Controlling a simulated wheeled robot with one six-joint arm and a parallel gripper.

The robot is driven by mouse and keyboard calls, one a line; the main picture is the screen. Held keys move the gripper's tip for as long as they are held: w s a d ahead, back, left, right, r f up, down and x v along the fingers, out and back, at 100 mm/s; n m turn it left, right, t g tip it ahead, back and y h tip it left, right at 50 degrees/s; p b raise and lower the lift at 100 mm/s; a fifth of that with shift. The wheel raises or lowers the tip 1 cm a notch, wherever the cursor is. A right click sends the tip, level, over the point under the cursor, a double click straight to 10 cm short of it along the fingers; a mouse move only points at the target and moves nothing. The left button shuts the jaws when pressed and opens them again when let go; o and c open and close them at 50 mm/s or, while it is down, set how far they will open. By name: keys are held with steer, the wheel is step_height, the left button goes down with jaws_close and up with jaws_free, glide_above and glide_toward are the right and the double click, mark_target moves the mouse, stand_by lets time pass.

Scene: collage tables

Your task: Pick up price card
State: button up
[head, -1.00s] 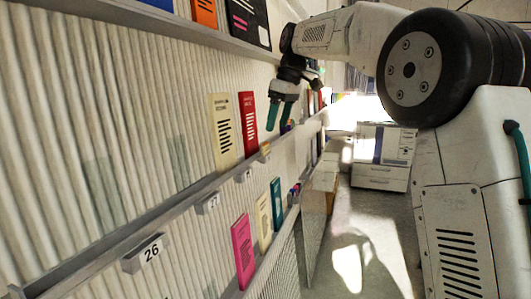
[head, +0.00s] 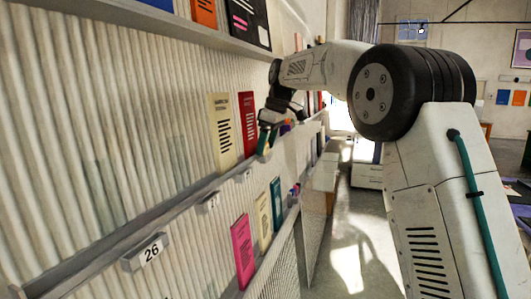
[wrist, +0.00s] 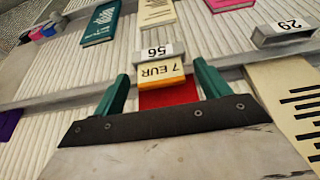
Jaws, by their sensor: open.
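The price card (wrist: 160,73) is a small orange-yellow card marked 7 EUR. In the wrist view it sits at the shelf edge, just below a white number plate (wrist: 155,51) and in front of a red book (wrist: 168,97). My gripper (wrist: 161,72) is open, with one green fingertip on each side of the card. A gap shows on both sides, so the fingers do not grip it. In the head view my gripper (head: 264,146) is at the ledge beside the red book (head: 248,124), and the card is largely hidden by it.
A cream book (head: 222,132) stands left of the red one on the ledge. Pink (head: 242,250), cream and teal books stand on the lower ledge. A number 26 plate (head: 147,252) juts from the ledge. The aisle floor (head: 345,260) at right is clear.

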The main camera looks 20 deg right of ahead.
mark_target(267, 150)
steer(key=c, duration=1)
steer(key=shift+r, duration=0.15)
steer(key=shift+r, duration=1.75)
steer(key=s, duration=0.5)
steer(key=s+a+r, duration=0.1)
steer(key=s, duration=1)
steer(key=shift+a+r, duration=0.15)
steer(key=shift+a, duration=0.05)
